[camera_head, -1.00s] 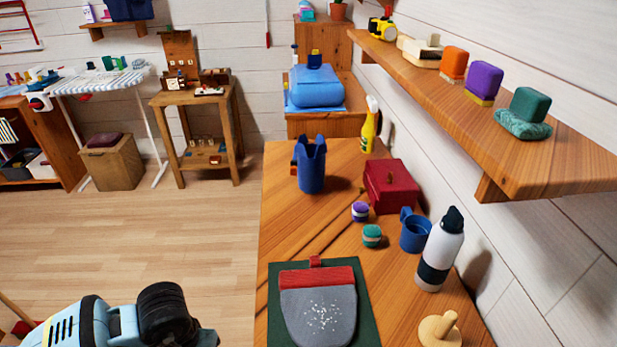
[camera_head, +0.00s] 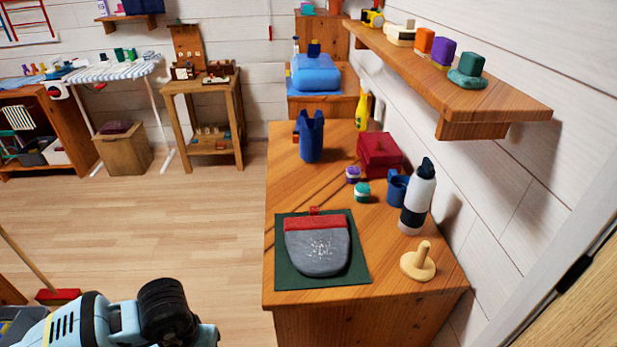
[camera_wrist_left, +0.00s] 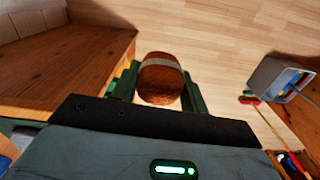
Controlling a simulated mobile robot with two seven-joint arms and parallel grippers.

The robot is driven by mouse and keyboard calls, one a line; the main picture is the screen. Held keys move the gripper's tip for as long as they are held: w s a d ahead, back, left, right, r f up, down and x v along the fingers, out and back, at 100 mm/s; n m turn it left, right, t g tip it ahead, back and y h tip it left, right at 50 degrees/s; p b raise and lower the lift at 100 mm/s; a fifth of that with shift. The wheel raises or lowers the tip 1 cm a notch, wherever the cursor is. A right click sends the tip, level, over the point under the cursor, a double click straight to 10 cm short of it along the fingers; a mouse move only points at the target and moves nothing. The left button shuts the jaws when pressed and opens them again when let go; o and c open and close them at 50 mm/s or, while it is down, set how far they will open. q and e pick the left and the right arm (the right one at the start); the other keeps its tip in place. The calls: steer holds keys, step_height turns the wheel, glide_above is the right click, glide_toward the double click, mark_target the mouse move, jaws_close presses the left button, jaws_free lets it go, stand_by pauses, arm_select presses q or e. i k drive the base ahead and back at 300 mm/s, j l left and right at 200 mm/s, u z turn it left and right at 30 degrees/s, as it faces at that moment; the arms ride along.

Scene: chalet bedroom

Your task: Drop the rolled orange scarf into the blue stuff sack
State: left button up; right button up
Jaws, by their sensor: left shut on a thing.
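The rolled orange scarf (camera_wrist_left: 161,80), orange-brown with a pale band round it, is between the green fingers of my left gripper (camera_wrist_left: 158,88) in the left wrist view. The gripper is shut on it and holds it above the wooden floor, beside a wooden furniture edge. In the head view my left arm comes in at the lower left; its fingers and the scarf are out of that picture. The blue stuff sack (camera_head: 311,138) stands upright toward the far end of the wooden table, apart from the scarf. My right gripper is not in view.
The table (camera_head: 286,190) also bears a grey-and-red pouch (camera_head: 318,252) on a green mat, a red box (camera_head: 380,155), a blue mug (camera_head: 397,189), a bottle (camera_head: 418,195) and a wooden peg stand (camera_head: 419,262). A shelf (camera_head: 470,95) overhangs its right side. Floor to the left is open.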

mark_target(310, 156)
steer(key=u, duration=2)
steer(key=i+j+u, duration=0.1)
steer(key=i, duration=0.3)
steer(key=i+j+z, duration=0.15)
steer(key=i, duration=0.3)
steer(key=i+j+z, duration=0.1)
steer(key=i+j, duration=0.35)
steer(key=i+l+z, duration=0.1)
steer(key=i+z, duration=0.4)
steer(key=z, duration=0.2)
steer(key=i+z, duration=0.65)
steer(key=i, duration=0.15)
steer(key=i+z, duration=0.3)
steer(key=i, duration=0.2)
steer(key=i+j+z, duration=0.15)
steer(key=i, duration=1.05)
steer(key=i+z, duration=0.3)
steer(key=i, duration=0.75)
